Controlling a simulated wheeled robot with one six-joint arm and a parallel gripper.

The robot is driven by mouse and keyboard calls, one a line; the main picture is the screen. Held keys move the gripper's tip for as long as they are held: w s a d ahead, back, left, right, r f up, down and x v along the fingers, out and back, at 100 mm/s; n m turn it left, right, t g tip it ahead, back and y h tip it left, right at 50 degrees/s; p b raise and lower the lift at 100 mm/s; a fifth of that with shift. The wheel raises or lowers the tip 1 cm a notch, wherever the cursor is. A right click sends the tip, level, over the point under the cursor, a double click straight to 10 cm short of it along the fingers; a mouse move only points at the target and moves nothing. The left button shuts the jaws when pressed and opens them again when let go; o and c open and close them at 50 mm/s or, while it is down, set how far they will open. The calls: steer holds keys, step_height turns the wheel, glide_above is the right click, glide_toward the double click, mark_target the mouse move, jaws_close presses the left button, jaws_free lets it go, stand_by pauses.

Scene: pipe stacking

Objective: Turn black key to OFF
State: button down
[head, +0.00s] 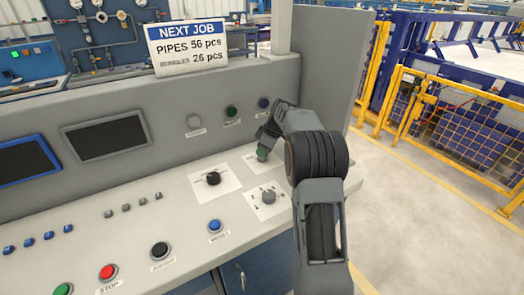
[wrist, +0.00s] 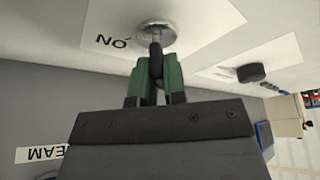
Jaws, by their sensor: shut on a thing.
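The black key (wrist: 156,62) sits in a round silver lock (wrist: 157,37) on a white label plate (wrist: 200,22) in the wrist view. The plate carries the letters ON, seen turned over, to the left of the lock. No OFF mark shows. My gripper (wrist: 157,78) has its two green fingers shut on the key from both sides. In the head view my gripper (head: 264,152) reaches down to the plate at the console's back right, and its fingers hide the key there. I cannot tell exactly which way the key is turned.
A black knob (head: 212,178) and a grey knob (head: 268,197) are close by on the sloped console. A blue button (head: 215,226), a black button (head: 160,249) and a red button (head: 108,272) lie nearer the front. The upright panel (head: 150,105) rises behind.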

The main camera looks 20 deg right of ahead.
steer(key=c, duration=1.2)
jaws_free()
steer(key=shift+r, duration=0.1)
steer(key=v, duration=1.3)
steer(key=shift+s+d+r+p, duration=0.1)
steer(key=shift+d+r+p, duration=0.15)
steer(key=shift+p, duration=0.1)
